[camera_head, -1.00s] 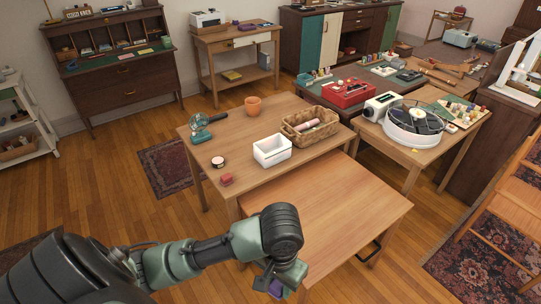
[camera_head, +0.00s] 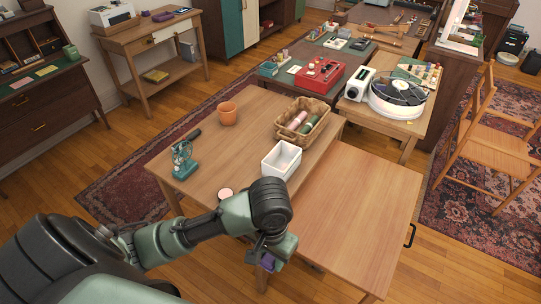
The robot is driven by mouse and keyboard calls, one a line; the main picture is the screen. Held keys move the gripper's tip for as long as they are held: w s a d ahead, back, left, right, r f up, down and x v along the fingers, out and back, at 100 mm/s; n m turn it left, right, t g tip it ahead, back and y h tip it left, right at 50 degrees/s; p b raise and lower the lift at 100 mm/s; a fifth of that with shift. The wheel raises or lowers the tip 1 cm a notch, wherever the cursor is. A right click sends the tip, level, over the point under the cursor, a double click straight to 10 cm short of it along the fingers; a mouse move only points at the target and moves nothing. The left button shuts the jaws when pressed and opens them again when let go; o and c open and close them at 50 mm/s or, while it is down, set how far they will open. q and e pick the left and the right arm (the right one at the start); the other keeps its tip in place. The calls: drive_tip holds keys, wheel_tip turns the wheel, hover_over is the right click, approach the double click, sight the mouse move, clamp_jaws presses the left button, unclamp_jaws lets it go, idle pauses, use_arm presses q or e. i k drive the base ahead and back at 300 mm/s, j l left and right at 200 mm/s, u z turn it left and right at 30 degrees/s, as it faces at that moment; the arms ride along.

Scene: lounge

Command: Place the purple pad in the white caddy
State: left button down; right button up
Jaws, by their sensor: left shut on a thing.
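The white caddy (camera_head: 281,160) is an open box standing upright on the wooden table, just beyond my left arm. My left gripper (camera_head: 266,262) hangs in front of the table's near edge, at the left of the lower wooden surface. It is shut on the purple pad (camera_head: 267,263), of which only a small part shows below the gripper. The inside of the caddy looks empty from here. My right gripper is not in view.
A wicker basket (camera_head: 302,122) with rolled items stands behind the caddy. A terracotta pot (camera_head: 227,113), a teal device (camera_head: 184,160) and a small round tin (camera_head: 226,194) share the table (camera_head: 225,150). The lower wooden surface (camera_head: 355,210) at right is clear.

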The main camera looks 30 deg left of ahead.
sight(286, 163)
drive_tip(key=j+z, duration=0.15)
drive_tip(key=j, duration=0.35)
drive_tip(key=j+z, duration=0.15)
drive_tip(key=j, duration=0.4)
drive_tip(key=k+j+z, duration=0.15)
drive_tip(key=j, duration=0.35)
drive_tip(key=j+z, duration=0.1)
drive_tip(key=j, duration=0.4)
drive_tip(key=i+j+z, duration=0.15)
drive_tip(key=j, duration=0.15)
drive_tip(key=i+j+z, duration=0.15)
drive_tip(key=j, duration=0.2)
drive_tip(key=i+j+z, duration=0.1)
drive_tip(key=j, duration=0.25)
drive_tip(key=i+j+z, duration=0.15)
drive_tip(key=j, duration=0.2)
